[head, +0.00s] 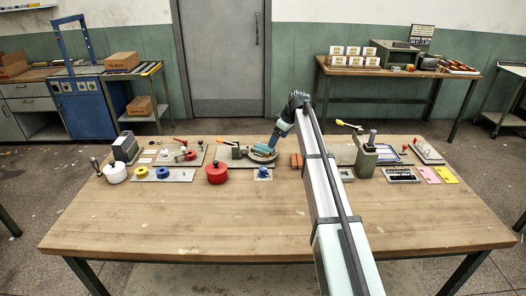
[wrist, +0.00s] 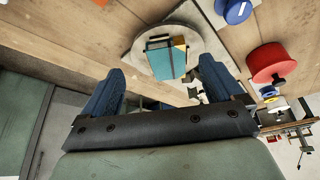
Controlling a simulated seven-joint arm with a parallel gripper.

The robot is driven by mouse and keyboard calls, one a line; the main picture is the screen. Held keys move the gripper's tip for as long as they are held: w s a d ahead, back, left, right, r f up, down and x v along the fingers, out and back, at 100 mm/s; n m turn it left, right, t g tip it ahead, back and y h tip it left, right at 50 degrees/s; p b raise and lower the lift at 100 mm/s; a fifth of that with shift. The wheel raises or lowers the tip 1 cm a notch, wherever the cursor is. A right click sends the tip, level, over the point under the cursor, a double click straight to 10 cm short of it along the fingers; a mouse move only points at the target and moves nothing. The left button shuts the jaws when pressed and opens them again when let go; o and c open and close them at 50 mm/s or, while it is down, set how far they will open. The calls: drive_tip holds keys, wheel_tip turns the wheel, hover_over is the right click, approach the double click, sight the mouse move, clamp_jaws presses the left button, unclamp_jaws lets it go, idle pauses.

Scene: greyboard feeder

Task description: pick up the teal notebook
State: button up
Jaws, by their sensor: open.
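The teal notebook (wrist: 166,64) lies on a round grey plate (wrist: 206,40) in the wrist view, with a dark band across it and an orange-yellow piece at its upper right side. My gripper (wrist: 161,70) is open, with one blue-grey finger to the left of the notebook and one to the right. Gaps show on both sides, and I cannot tell how far above it the fingers are. In the head view my gripper (head: 272,143) is over the plate (head: 263,155) at the back middle of the table; the notebook is too small to make out clearly there.
A red pot (head: 217,174) and a blue roll (head: 263,173) stand in front of the plate. An orange-handled device (head: 236,150) is to its left and a reddish-brown block (head: 297,161) to its right. The front of the wooden table (head: 180,225) is clear.

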sight(271, 151)
drive_tip(key=shift+s+a+x, duration=0.15)
drive_tip(key=shift+x, duration=1.55)
drive_tip(key=shift+s+a+x, duration=0.1)
drive_tip(key=shift+s+x, duration=0.05)
drive_tip(key=shift+x, duration=1.55)
drive_tip(key=shift+r, duration=0.1)
drive_tip(key=c, duration=1.3)
